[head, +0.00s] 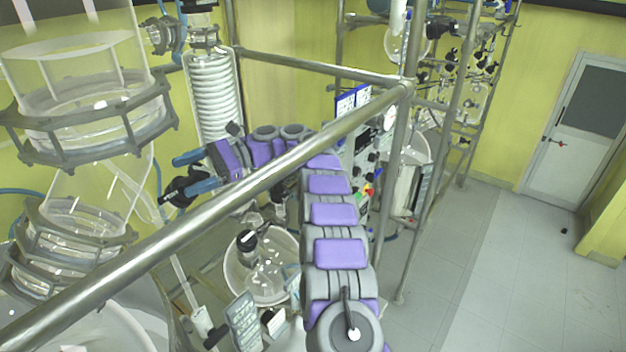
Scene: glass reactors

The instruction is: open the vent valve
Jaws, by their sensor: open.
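My gripper (184,174) is at the end of my purple and grey arm, left of the picture's middle. A dark round fitting (183,191), perhaps the vent valve, is at the lower finger. I cannot tell whether they touch or whether the fitting is open or shut. The glass column with metal clamp rings (95,115) stands left of my gripper. The coiled glass condenser (213,95) rises behind and above it.
A steel rail (205,210) crosses diagonally in front of my forearm, joining an upright post (388,180). A round glass vessel (262,268) stands below. A control panel (362,150) is behind my arm. Clear floor (500,270) lies at right, before a door (575,135).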

